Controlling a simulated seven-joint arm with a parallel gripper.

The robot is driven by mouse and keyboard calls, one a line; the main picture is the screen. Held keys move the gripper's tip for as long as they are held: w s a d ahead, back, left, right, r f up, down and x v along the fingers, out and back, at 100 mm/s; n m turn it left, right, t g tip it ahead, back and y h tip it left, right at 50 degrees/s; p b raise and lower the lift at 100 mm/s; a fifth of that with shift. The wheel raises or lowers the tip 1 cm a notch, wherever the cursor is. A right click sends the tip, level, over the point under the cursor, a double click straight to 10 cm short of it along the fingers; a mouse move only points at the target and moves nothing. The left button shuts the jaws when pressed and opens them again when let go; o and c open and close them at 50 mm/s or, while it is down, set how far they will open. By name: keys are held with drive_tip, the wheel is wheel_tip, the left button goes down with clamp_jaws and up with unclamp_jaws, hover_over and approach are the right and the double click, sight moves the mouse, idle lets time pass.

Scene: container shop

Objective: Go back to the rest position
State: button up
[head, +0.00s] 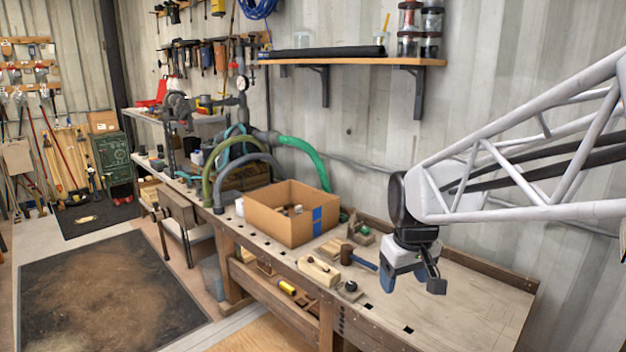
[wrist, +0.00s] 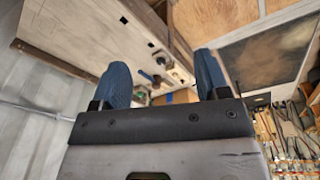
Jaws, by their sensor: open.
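My gripper (head: 412,283) hangs above the right part of the workbench (head: 460,303) in the head view. In the wrist view its two blue fingertips (wrist: 161,82) stand wide apart. Nothing is between the fingers, so it is open and empty. The white lattice arm reaches in from the right edge of the head view. The gripper is to the right of a mallet (head: 349,255) that lies on the bench, and apart from it.
An open cardboard box (head: 276,222) with small items inside stands on the bench, left of my gripper. Wooden blocks (head: 318,270) lie in front of it. A wall shelf (head: 350,61) holds jars. The bench's right end is clear. A dark mat (head: 105,295) covers the floor at left.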

drive_tip(key=s+d+f+m, duration=0.1)
drive_tip(key=s+m, duration=0.2)
drive_tip(key=s, duration=1.6)
drive_tip(key=shift+s+f+m+t, duration=0.15)
drive_tip(key=shift+s+m+t, duration=0.05)
drive_tip(key=shift+m+t, duration=0.2)
